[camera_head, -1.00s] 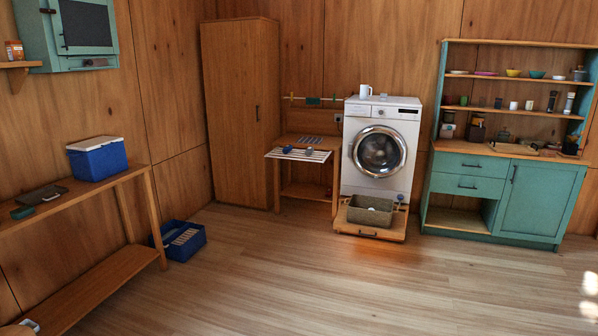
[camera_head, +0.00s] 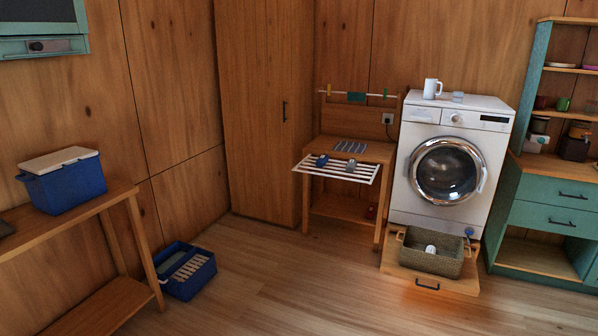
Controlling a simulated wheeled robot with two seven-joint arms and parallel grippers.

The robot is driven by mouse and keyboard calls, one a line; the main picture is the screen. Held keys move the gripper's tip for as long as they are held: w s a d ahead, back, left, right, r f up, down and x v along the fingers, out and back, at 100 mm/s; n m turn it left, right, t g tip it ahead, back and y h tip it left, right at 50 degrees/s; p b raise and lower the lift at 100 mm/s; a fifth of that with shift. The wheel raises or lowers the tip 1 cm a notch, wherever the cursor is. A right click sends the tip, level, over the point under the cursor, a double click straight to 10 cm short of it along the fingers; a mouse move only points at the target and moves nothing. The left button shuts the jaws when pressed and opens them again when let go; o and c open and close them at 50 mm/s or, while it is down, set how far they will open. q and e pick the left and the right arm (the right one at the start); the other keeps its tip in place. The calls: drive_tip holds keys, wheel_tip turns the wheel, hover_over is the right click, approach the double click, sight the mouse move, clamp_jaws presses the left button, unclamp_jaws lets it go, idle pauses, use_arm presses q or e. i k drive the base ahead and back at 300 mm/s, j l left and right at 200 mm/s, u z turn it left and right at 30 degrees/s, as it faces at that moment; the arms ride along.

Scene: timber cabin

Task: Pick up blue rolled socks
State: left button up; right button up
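The left bundle, the blue rolled socks (camera_head: 322,160), looks blue. Neither of my grippers shows in the head view.
The washing machine (camera_head: 447,165) stands right of the table, with a grey-brown basket (camera_head: 432,262) on a pulled-out drawer (camera_head: 410,279) below it. A blue crate (camera_head: 186,271) sits on the floor at left, near a wooden bench (camera_head: 112,196). The floor in the middle is clear.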

sight(323, 159)
drive_tip(key=i, duration=3)
drive_tip(key=i+u, duration=0.1)
drive_tip(key=i, duration=0.85)
drive_tip(key=i+l+u, duration=0.1)
drive_tip(key=i, duration=0.8)
drive_tip(key=l, duration=0.1)
